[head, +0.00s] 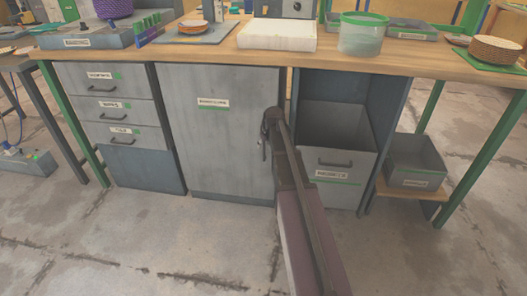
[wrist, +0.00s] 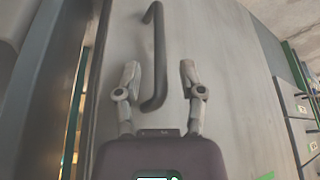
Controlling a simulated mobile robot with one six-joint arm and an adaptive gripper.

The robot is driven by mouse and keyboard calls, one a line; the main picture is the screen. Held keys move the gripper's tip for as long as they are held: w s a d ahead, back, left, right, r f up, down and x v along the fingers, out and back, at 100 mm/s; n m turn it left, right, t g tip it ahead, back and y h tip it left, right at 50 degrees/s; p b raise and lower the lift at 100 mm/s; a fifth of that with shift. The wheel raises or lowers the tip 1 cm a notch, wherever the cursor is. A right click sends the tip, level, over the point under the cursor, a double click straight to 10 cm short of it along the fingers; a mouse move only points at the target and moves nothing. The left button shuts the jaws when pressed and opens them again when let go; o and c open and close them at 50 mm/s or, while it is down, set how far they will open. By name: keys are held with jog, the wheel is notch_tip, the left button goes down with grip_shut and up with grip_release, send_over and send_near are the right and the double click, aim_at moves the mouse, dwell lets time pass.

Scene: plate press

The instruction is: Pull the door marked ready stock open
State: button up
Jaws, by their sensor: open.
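The grey door (head: 225,140) under the workbench bears a pale label (head: 213,101) with a green line; its lettering is too small to read surely. My gripper (head: 264,145) is at the door's right edge in the head view, where my arm hides the handle. In the wrist view my gripper (wrist: 160,72) is open, one finger on each side of the dark bar handle (wrist: 159,45). The handle's lower end lies between the fingers, which look clear of it. A narrow lit gap runs along the door's edge; I cannot tell whether the door is ajar.
Left of the door stands a drawer stack (head: 112,105). To the right is an open bay with a pull-out bin (head: 335,150), then a grey crate (head: 415,160) on a low shelf. The workbench top (head: 215,55) holds several items. The concrete floor in front is clear.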

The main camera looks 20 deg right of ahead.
jog(key=shift+b+x, duration=0.65)
jog(key=shift+x, duration=0.35)
grip_shut()
